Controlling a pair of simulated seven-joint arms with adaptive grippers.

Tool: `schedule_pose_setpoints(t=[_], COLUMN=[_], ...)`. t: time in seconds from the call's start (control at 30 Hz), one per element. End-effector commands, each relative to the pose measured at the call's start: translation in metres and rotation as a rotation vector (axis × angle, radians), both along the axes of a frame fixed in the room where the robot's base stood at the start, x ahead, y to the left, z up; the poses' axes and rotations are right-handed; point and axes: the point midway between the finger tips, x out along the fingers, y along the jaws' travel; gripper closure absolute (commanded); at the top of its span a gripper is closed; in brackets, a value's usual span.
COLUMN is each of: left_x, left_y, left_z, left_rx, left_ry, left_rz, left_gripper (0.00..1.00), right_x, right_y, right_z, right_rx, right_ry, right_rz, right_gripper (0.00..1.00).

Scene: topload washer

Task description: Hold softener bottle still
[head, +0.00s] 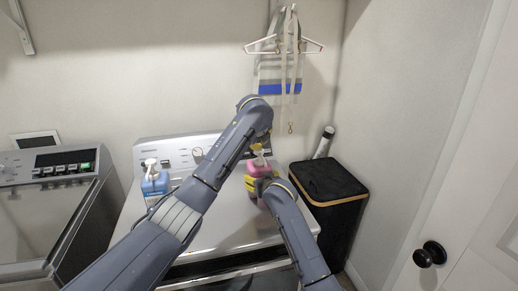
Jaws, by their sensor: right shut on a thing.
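The softener bottle (258,169), pink with yellow parts, stands upright on top of the white washer (228,232), towards its right side. My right gripper (262,187) is shut on the bottle at its lower body and hides part of it. My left gripper (258,149) is above the bottle, close to its top. It is small and partly hidden by its own arm, so its finger opening and any contact with the cap are unclear.
A blue bottle (155,184) with a white top stands at the washer's left. A black hamper (329,182) is right of the washer. A second machine (45,170) is at the left. A hanger (284,48) with cloth hangs on the back wall.

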Motion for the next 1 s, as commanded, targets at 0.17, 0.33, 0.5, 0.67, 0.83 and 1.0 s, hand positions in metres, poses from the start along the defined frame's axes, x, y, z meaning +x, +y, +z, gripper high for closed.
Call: schedule_pose_setpoints(t=[0.17,0.33,0.5,0.67,0.83,1.0], left_x=[0.000,0.000,0.000,0.000,0.000,0.000], left_y=[0.000,0.000,0.000,0.000,0.000,0.000], left_z=[0.010,0.017,0.019,0.020,0.022,0.031], left_rx=[0.000,0.001,0.000,0.000,0.000,-0.001], left_ry=[-0.001,-0.001,-0.001,-0.001,-0.002,-0.004], left_rz=[0.001,0.001,0.001,0.000,0.001,-0.001], left_gripper=[1.00,1.00,1.00,1.00,1.00,1.00], right_x=[0.000,0.000,0.000,0.000,0.000,0.000], right_y=[0.001,0.001,0.001,0.001,0.001,0.000], right_z=[0.002,0.002,0.002,0.002,0.002,0.002], right_rx=[0.002,0.002,0.002,0.002,0.002,0.002], right_ry=[-0.004,-0.004,-0.003,-0.003,-0.003,-0.003], right_rz=[0.001,0.001,0.001,0.001,0.001,0.001], right_gripper=[0.44,0.44,0.44,0.44,0.44,0.44])
